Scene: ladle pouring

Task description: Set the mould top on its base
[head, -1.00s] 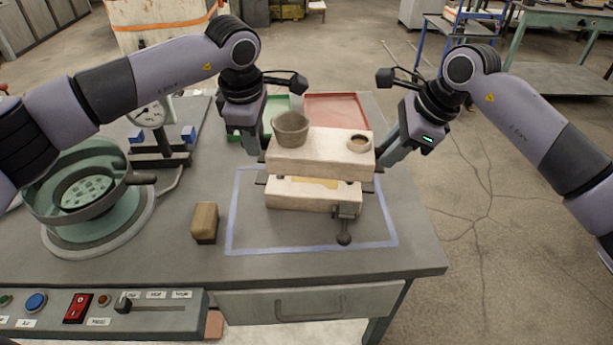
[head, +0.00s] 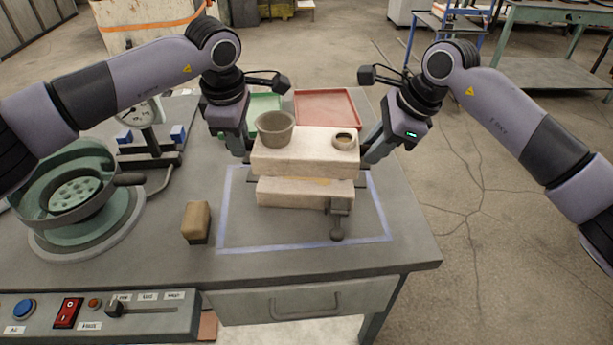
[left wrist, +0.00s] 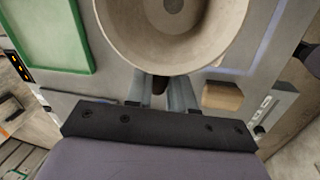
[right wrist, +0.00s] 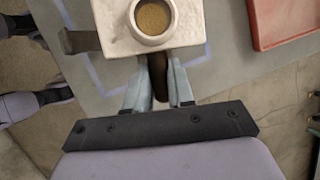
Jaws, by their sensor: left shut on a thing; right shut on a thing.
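The mould top (head: 300,160) is a pale block with a grey-brown pouring cup (head: 275,130) and a small ringed hole (head: 344,141) on it. It is held level just above the mould base (head: 300,194), with a narrow gap where a sliver of the base's upper face shows. My left gripper (head: 249,150) is shut on the top's left end; a dark lug sits between its fingers in the left wrist view (left wrist: 160,88). My right gripper (head: 366,158) is shut on a dark lug at the right end, as the right wrist view (right wrist: 158,82) shows. The cup hides part of the top in the left wrist view.
A clamp (head: 338,215) is on the base's front right. A blue-line square (head: 240,245) surrounds the base. A brown block (head: 196,222) stands to its left. Behind are a green tray (head: 263,101) and a red tray (head: 325,108). A round green device (head: 75,190) stands at left.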

